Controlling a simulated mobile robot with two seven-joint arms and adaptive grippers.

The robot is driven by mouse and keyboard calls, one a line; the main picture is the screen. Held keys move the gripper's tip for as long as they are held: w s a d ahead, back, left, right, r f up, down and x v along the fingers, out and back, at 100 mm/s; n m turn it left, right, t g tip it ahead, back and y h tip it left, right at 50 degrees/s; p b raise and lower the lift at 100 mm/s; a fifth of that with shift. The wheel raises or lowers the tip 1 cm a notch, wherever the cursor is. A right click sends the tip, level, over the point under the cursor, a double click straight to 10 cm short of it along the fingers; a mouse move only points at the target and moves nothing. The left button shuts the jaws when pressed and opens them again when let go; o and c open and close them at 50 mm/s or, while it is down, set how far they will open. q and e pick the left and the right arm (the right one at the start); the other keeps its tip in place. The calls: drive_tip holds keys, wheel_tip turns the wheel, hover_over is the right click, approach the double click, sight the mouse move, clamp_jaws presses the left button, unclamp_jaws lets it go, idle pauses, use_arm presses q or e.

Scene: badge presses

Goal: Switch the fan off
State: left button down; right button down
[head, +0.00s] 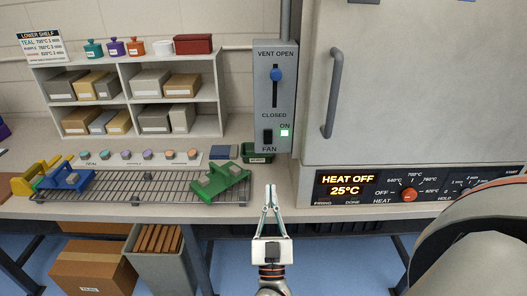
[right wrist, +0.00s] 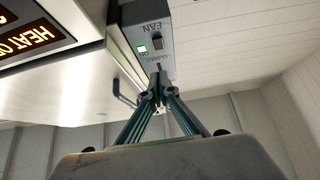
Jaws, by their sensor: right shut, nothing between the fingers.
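The grey control box (head: 261,100) on the wall carries a black FAN rocker switch (head: 268,136) low on its face. A green lamp (head: 284,132) marked ON beside the switch is lit. The switch also shows in the right wrist view (right wrist: 157,41), with the lit lamp (right wrist: 142,48) next to it. My right gripper (head: 269,188) is shut and empty, in front of the counter edge and below the box in the head view. Its closed tips show in the right wrist view (right wrist: 158,84), apart from the switch. My left gripper is out of view.
A blue vent knob (head: 277,74) sits high in its slot, near VENT OPEN. The furnace (head: 411,90), with a handle (head: 333,92) and a HEAT OFF 25°C display (head: 346,185), stands right of the box. A rack (head: 140,187) holding badge presses lies to the left.

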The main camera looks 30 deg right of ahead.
sight(269, 138)
drive_tip(key=p+x, duration=0.1)
drive_tip(key=x, duration=0.3)
drive_tip(key=f+x, duration=0.1)
drive_tip(key=x, duration=0.3)
drive_tip(key=w+p+x, duration=0.1)
drive_tip(key=x, duration=0.3)
drive_tip(key=shift+w+d+f+p, duration=0.15)
drive_tip(key=shift+d+f+p, duration=0.15)
drive_tip(key=shift+d, duration=0.1)
drive_tip(key=shift+w+d+f, duration=0.1)
drive_tip(key=shift+w+d, duration=0.15)
drive_tip(key=shift+w, duration=0.15)
